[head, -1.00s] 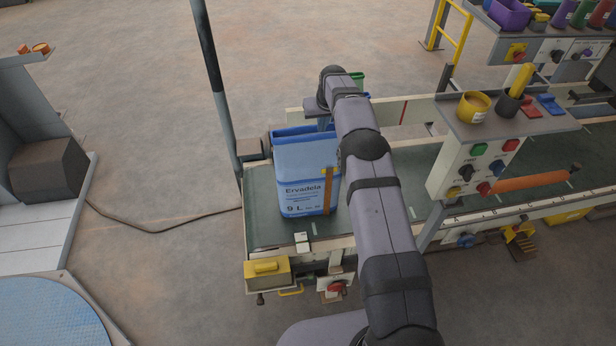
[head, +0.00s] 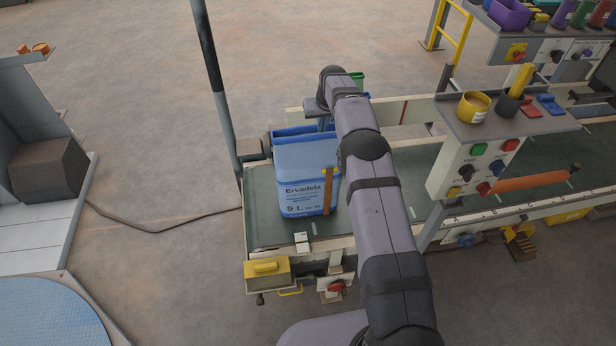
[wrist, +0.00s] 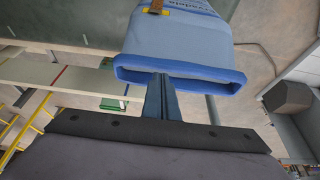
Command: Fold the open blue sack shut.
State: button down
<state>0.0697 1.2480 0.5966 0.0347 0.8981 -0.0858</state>
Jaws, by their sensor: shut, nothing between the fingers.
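The blue sack (head: 300,185) stands upright near the left end of the green belt, its printed label facing the camera and an orange strip on its right side. A darker blue rim shows behind its top. In the wrist view the sack (wrist: 180,40) has its mouth, edged by a thick blue rim (wrist: 205,82), open toward my gripper. My gripper (wrist: 160,78) is shut and empty, its fingertips at the near edge of the rim. I cannot tell if they touch it.
The belt (head: 262,220) runs right beneath a control box (head: 475,165) with coloured buttons. A dark post (head: 218,90) stands left of the belt. A yellow box (head: 267,272) is at the belt's front left corner. A green container (head: 357,78) shows behind my arm.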

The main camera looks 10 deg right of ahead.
jog(key=shift+f+b, duration=0.3)
jog(key=shift+f, duration=0.2)
jog(key=shift+s+f, duration=0.2)
jog(key=shift+f, duration=0.2)
dwell(0.4)
jog(key=shift+w, duration=0.1)
jog(key=shift+w, duration=0.1)
jog(key=shift+r, duration=0.1)
jog(key=shift+r, duration=0.15)
notch_tip(320, 180, up, 9)
jog(key=p, duration=0.5)
jog(key=shift+p, duration=0.4)
